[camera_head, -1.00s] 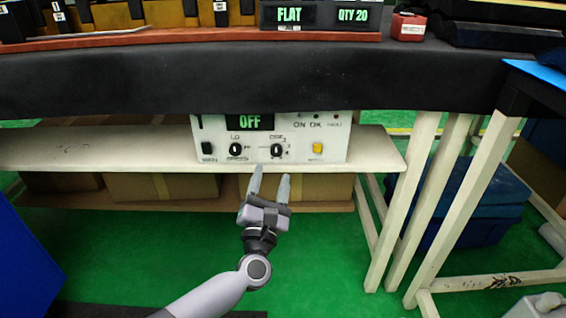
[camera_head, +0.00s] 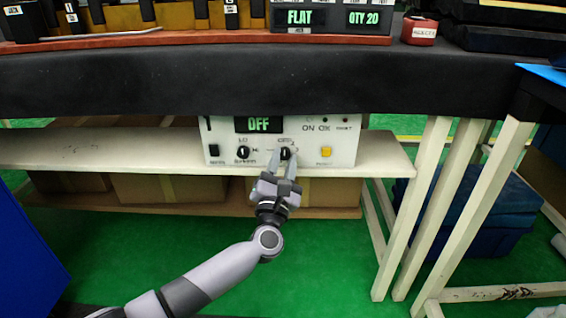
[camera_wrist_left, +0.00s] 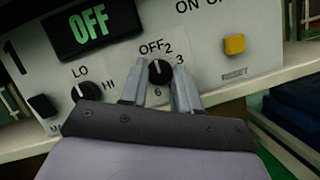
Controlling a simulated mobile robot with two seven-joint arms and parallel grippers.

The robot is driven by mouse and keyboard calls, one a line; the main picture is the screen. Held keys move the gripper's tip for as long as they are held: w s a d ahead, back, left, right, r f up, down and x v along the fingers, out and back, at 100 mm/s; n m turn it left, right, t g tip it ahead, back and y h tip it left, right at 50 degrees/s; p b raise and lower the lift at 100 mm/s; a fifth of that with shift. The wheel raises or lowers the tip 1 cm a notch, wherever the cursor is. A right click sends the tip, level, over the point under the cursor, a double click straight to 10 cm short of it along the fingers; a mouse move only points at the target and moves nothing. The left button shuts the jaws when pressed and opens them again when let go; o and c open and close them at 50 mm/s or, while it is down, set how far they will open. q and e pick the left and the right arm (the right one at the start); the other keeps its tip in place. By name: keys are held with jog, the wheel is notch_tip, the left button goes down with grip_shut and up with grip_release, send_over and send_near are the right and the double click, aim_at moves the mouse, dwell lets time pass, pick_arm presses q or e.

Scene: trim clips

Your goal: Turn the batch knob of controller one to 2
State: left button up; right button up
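The controller (camera_head: 343,150) is a white box on the shelf under the bench, marked 1 in the left wrist view (camera_wrist_left: 212,55). Its display (camera_head: 258,125) reads OFF in green. The batch knob (camera_head: 285,153) is black, with OFF, 2, 3 and 6 around it; it also shows in the left wrist view (camera_wrist_left: 159,72). Its white mark points up, slightly left, toward OFF. My left gripper (camera_head: 282,160) is open, with one finger on each side of this knob. I cannot tell whether the fingers touch it. My right gripper is not in view.
A second black knob (camera_head: 243,153) marked LO and HI sits left of the batch knob. A yellow button (camera_head: 326,152) is to the right, a black switch (camera_head: 213,151) at the left. The dark bench edge (camera_head: 260,82) overhangs the controller. Table legs (camera_head: 415,210) stand right.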

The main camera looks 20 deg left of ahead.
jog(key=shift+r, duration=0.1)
pick_arm(q)
jog(key=shift+a+r+m+p, duration=0.1)
jog(key=shift+m+p, duration=0.4)
jog(key=shift+p, duration=0.1)
jog(key=shift+m+h+p, duration=0.35)
jog(key=shift+m+h, duration=0.05)
jog(key=shift+r+m+p, duration=0.1)
jog(key=shift+m+p, duration=0.3)
jog(key=m+g+h+p, duration=0.1)
jog(key=m+h+p, duration=0.1)
jog(key=m+p, duration=0.2)
jog(key=shift+a+m, duration=0.1)
jog(key=shift+m, duration=0.3)
jog(key=shift+m+g+h+p, duration=0.4)
jog(key=shift+m+p, duration=0.7)
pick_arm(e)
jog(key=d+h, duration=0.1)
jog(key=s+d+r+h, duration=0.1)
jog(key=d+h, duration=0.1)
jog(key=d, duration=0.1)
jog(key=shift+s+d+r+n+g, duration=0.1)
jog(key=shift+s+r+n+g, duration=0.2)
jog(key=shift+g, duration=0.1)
pick_arm(q)
jog(key=shift+m, duration=0.3)
